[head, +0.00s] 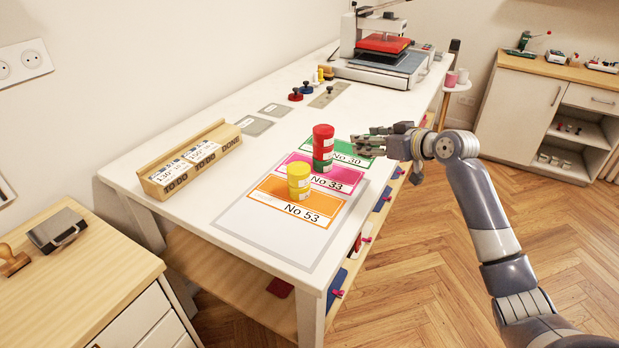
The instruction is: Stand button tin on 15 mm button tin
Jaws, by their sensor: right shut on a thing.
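A stack of button tins stands on the table, with red tins (323,133) on top and a green tin (322,165) under them at the pink No 33 card. A shorter stack of yellow tins (299,172) stands on the orange No 53 card. My right gripper (354,143) is over the green No 30 card, just right of the red tins, with a small gap to them. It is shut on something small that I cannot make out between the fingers. The size labels on the tins are too small to read. My left gripper is out of view.
The orange (257,197), pink (350,184) and green (304,148) cards lie in a row on the white table (230,225). A wooden label rack (150,188) stands at left, a heat press (350,72) at the back. The table's front-left area is clear.

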